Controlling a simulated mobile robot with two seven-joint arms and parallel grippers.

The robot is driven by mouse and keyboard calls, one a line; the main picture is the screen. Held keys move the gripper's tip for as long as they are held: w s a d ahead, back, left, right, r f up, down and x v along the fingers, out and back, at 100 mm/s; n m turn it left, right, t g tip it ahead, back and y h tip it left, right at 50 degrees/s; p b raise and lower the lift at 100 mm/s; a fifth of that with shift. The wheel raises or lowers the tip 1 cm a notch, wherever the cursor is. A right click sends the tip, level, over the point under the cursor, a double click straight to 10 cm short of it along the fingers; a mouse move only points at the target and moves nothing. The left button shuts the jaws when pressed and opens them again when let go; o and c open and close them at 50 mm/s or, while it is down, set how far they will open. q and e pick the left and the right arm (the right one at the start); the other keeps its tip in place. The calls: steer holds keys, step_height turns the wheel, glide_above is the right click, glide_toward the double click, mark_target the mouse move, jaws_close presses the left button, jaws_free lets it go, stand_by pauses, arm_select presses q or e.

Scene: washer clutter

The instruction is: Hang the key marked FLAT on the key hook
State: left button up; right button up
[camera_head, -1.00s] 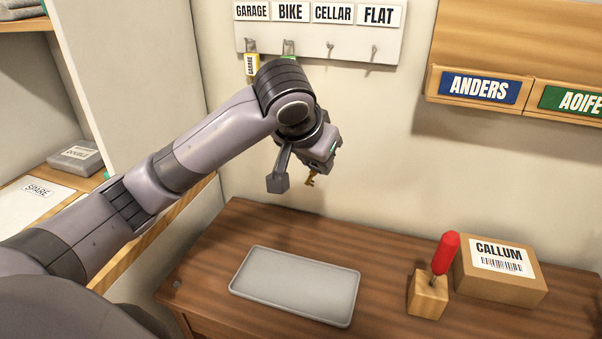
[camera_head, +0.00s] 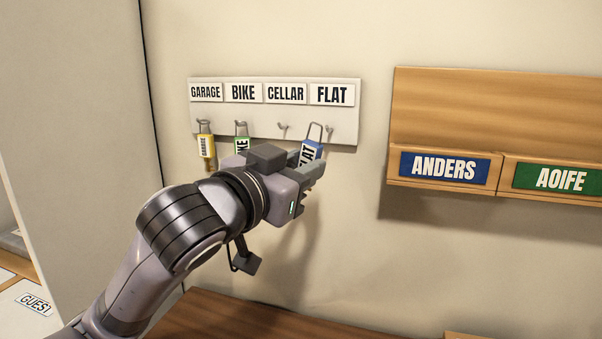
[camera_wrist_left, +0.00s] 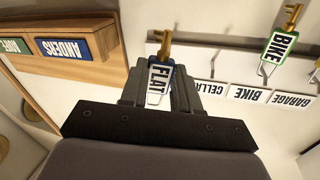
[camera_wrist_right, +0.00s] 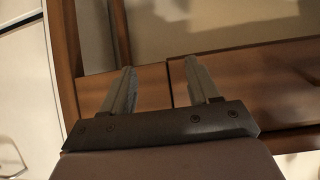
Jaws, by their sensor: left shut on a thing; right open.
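The key marked FLAT has a blue tag (camera_head: 312,152) with a wire loop at its top. My left gripper (camera_head: 316,172) is shut on this tag. In the left wrist view the FLAT tag (camera_wrist_left: 158,78) sits between the fingers, with its brass key showing. In the head view the loop is close to the hook (camera_head: 329,129) under the FLAT label (camera_head: 332,94); I cannot tell whether they touch. The key hook board (camera_head: 270,125) is on the wall. My right gripper (camera_wrist_right: 163,85) is open and empty, out of the head view.
A yellow GARAGE key (camera_head: 206,147) and a green BIKE key (camera_head: 241,138) hang on the left hooks. The CELLAR hook (camera_head: 283,128) is bare. A wooden rack (camera_head: 490,130) with ANDERS and AOIFE labels is at right. Wall between is clear.

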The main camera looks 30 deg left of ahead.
arm_select(q)
steer(key=shift+w+a+f+b, duration=0.3)
steer(key=shift+w+a, duration=0.05)
steer(key=shift+w, duration=1)
steer(key=shift+w+a+f+b, duration=0.25)
steer(key=shift+w+a+f, duration=0.05)
steer(key=shift+w, duration=1)
steer(key=shift+w+a+f+b, duration=0.3)
steer(key=shift+w+a, duration=0.05)
steer(key=shift+w, duration=1)
steer(key=o, duration=1.1)
